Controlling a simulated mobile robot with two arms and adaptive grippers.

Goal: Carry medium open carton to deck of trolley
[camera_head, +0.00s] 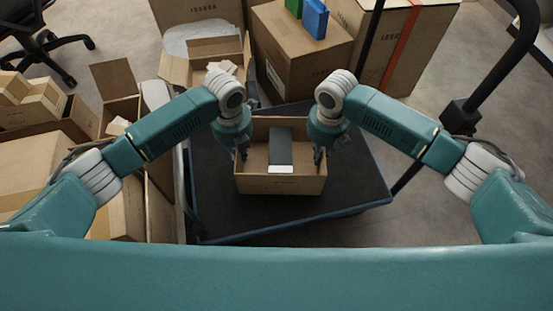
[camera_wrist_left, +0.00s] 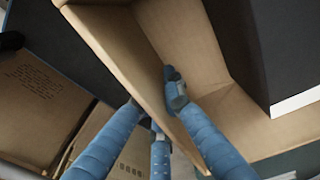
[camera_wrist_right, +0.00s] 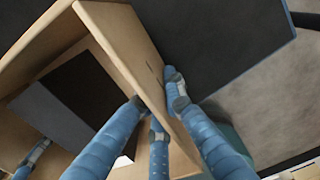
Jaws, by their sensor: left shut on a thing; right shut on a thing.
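The open carton (camera_head: 281,186) is brown, with a dark grey box (camera_head: 280,146) standing inside that has a white lower edge. It is over the dark deck (camera_head: 240,220) of the trolley; I cannot tell whether it touches the deck. My left gripper (camera_head: 241,152) is shut on the carton's left wall, and in the left wrist view its blue fingers (camera_wrist_left: 160,100) straddle that wall. My right gripper (camera_head: 318,155) is shut on the right wall, its fingers (camera_wrist_right: 160,100) on both sides of it in the right wrist view.
The trolley's dark handle (camera_head: 490,80) rises at the right. Cartons (camera_head: 125,195) crowd the left side. A large carton (camera_head: 300,50) with blue and green items on top stands behind the deck. Bare deck lies around the held carton.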

